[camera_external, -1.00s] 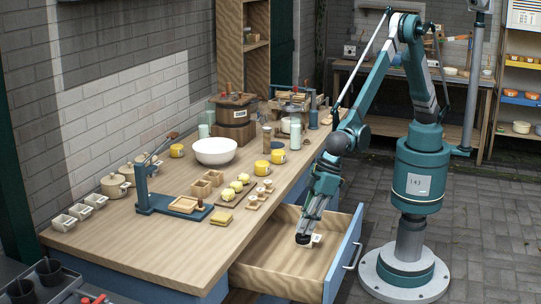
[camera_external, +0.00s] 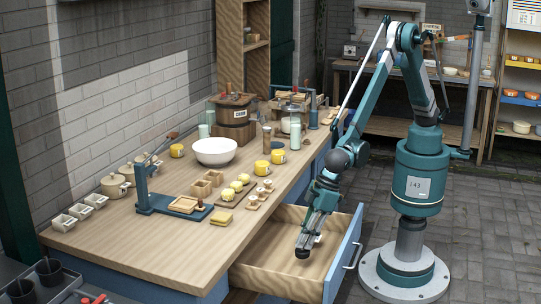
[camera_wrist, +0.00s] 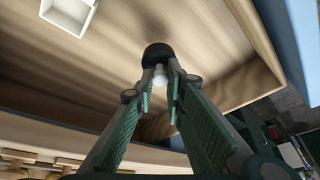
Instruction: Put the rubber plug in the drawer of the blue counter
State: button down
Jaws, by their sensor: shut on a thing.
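The rubber plug (camera_external: 302,253) is a small black round piece at the tips of my gripper (camera_external: 305,243). In the wrist view, the plug (camera_wrist: 157,52) sits at the ends of the two green-padded fingers of my gripper (camera_wrist: 160,76), which are shut on it. A small pale part shows between the fingertips below the black. The drawer (camera_external: 265,270) of the blue counter (camera_external: 130,287) is pulled open. The plug is held over the inside of the drawer; I cannot tell if it touches the floor.
The wooden countertop (camera_external: 150,240) above holds a white bowl (camera_external: 214,151) and yellow mugs (camera_external: 262,168).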

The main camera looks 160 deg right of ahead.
jog(key=shift+f, duration=0.1)
jog(key=shift+f+b, duration=0.45)
jog(key=shift+f, duration=1.4)
jog(key=shift+f, duration=0.15)
jog(key=c, duration=2.4)
grip_release()
jog(key=shift+o, duration=0.2)
jog(key=p+v, duration=0.2)
jog(key=v, duration=1)
jog(key=shift+p, duration=0.4)
